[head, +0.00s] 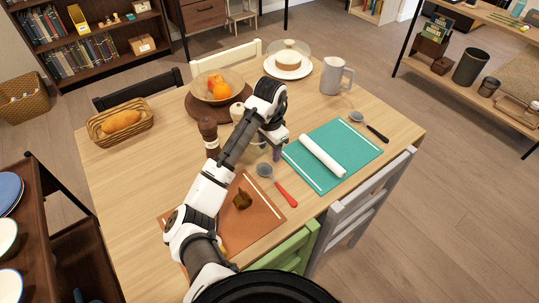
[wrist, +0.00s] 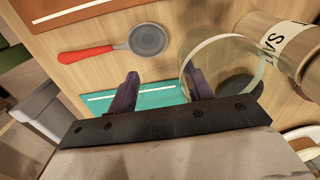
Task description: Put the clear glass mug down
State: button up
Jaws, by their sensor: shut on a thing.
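The clear glass mug (wrist: 228,62) shows in the wrist view as a see-through round wall and rim at the right finger. My gripper (wrist: 160,88) has its two purple fingers spread a little apart and is shut on the mug, seemingly by its handle side, which is hard to make out. In the head view my gripper (head: 277,152) is low over the wooden table (head: 145,190), just left of the teal mat (head: 350,143). The mug is mostly hidden behind my arm there. I cannot tell whether its base touches the table.
A red-handled strainer (head: 266,172), a pepper mill (head: 209,138) and a salt container (wrist: 285,45) are close by. A white rolling pin (head: 322,155) lies on the teal mat. Bare wood shows around the strainer.

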aim_at(269, 153)
jog(key=shift+f, duration=1.6)
jog(key=shift+f, duration=0.2)
jog(key=o, duration=1.2)
